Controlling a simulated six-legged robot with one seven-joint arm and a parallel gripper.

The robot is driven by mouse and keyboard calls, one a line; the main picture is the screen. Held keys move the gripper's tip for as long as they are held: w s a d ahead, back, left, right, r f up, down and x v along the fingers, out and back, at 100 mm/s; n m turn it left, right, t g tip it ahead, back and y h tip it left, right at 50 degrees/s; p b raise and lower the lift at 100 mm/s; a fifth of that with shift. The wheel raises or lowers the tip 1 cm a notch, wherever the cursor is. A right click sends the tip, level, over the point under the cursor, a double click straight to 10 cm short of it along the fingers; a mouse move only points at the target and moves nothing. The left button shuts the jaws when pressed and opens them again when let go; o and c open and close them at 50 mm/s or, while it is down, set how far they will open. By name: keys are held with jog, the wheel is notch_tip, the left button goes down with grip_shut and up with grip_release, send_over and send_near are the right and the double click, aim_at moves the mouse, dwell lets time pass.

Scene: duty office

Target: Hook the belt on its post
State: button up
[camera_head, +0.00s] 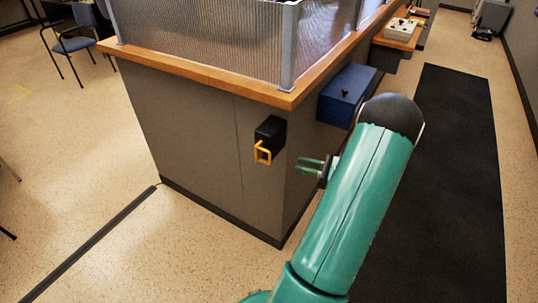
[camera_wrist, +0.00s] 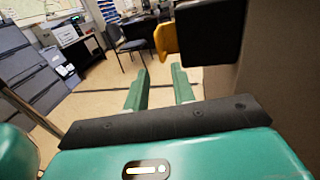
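A black belt housing (camera_head: 270,132) is fixed to the grey counter wall near its corner, with a yellow loop (camera_head: 263,152) on its front. My gripper (camera_head: 308,167) is just right of the loop, apart from it, with its green fingers pointing left. In the wrist view the fingers (camera_wrist: 161,78) are spread with nothing between them. The housing (camera_wrist: 215,30) and the yellow loop (camera_wrist: 165,40) show above and beyond the fingertips there. No strap is seen drawn out. I cannot make out a post for sure in either view.
The counter (camera_head: 215,135) has an overhanging wooden ledge (camera_head: 200,72) with a ribbed screen. A blue box (camera_head: 345,95) juts from its right side, close to my arm. A dark mat (camera_head: 440,190) lies at the right. A dark floor strip (camera_head: 95,240) crosses otherwise open floor at the left.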

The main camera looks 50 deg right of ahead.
aim_at(269, 162)
jog(key=x, duration=1.2)
jog(key=shift+a, duration=0.1)
grip_shut()
